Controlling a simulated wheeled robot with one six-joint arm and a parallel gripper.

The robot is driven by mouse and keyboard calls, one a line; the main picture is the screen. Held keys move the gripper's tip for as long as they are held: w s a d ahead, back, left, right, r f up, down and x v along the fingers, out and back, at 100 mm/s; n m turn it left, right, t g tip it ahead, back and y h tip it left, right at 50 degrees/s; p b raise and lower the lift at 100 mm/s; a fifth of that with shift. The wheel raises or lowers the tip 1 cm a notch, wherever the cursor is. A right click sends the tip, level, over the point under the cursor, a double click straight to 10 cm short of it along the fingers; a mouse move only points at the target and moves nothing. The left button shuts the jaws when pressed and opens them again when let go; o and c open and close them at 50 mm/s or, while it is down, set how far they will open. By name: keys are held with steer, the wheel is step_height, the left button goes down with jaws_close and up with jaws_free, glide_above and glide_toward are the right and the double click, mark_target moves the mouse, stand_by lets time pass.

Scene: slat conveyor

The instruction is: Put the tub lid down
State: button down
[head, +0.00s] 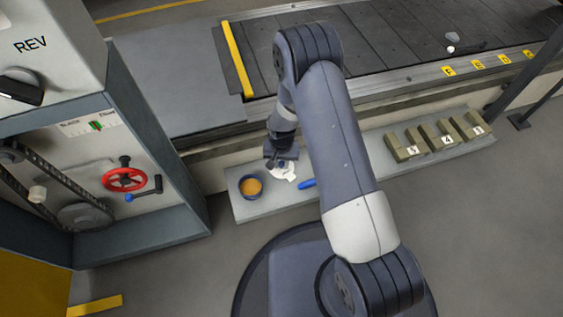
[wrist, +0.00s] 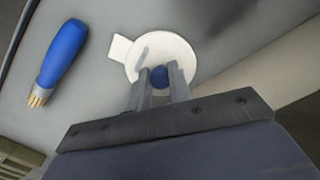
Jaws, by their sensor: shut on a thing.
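The tub lid (wrist: 178,52) is a white disc with a square tab and a blue knob (wrist: 159,77) in the middle. My gripper (wrist: 160,82) is shut on the blue knob. In the head view the lid (head: 289,176) shows at or just above the grey shelf (head: 240,208), partly hidden by my gripper (head: 281,163). I cannot tell whether the lid touches the shelf. The open tub (head: 251,186), a blue round pot with orange-brown contents, stands just left of the lid.
A blue-handled brush (wrist: 60,56) lies on the shelf right of the lid in the head view. Several numbered olive blocks (head: 437,137) stand further right. The slat conveyor (head: 400,40) runs behind. A cabinet with a red handwheel (head: 124,179) stands at left.

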mark_target(282, 164)
steer(key=c, duration=1.3)
jaws_free()
step_height(282, 164, up, 12)
steer(key=p, duration=0.5)
steer(key=shift+r, duration=0.15)
steer(key=shift+f+b, duration=1.6)
steer(key=shift+f, duration=2.65)
